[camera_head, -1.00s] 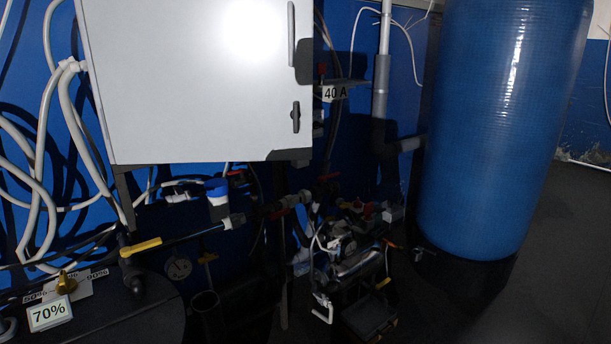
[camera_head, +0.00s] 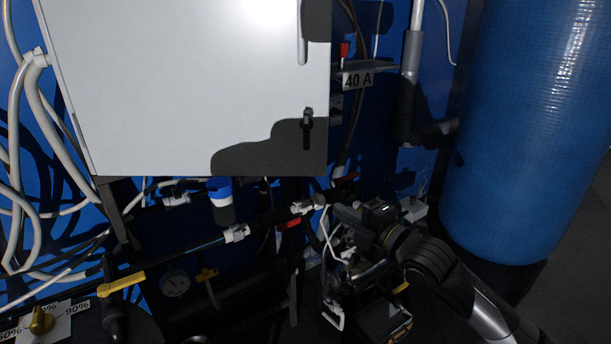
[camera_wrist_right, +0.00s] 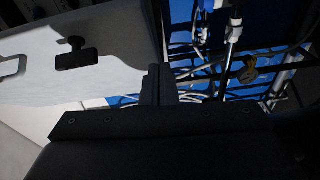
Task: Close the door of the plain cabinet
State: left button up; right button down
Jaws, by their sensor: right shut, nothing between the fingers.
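The plain cabinet has a broad white door (camera_head: 180,90) at the upper left of the head view. A pale bar handle (camera_head: 302,32) and a black latch (camera_head: 308,125) sit near the door's right edge. I cannot tell how far the door stands from its frame. My right gripper (camera_head: 342,212) is below and right of the door's lower right corner, apart from it. In the right wrist view its fingers (camera_wrist_right: 158,84) are shut and empty, with the door (camera_wrist_right: 110,80) and latch (camera_wrist_right: 75,53) to their left. My left gripper is out of view.
A large blue tank (camera_head: 530,130) stands at the right. Pipes, valves and a blue-capped filter (camera_head: 220,200) crowd the space below the cabinet. White hoses (camera_head: 20,150) hang at the left. A "40 A" label (camera_head: 358,80) is right of the door.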

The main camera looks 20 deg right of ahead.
notch_tip(320, 180, up, 2)
jog(key=a+n, duration=0.1)
jog(key=y+p, duration=0.1)
jog(key=p, duration=0.2)
send_near(293, 172)
jog(key=w+a, duration=0.3)
jog(key=w, duration=0.1)
jog(key=shift+w+d, duration=0.55)
jog(key=shift+w, duration=0.25)
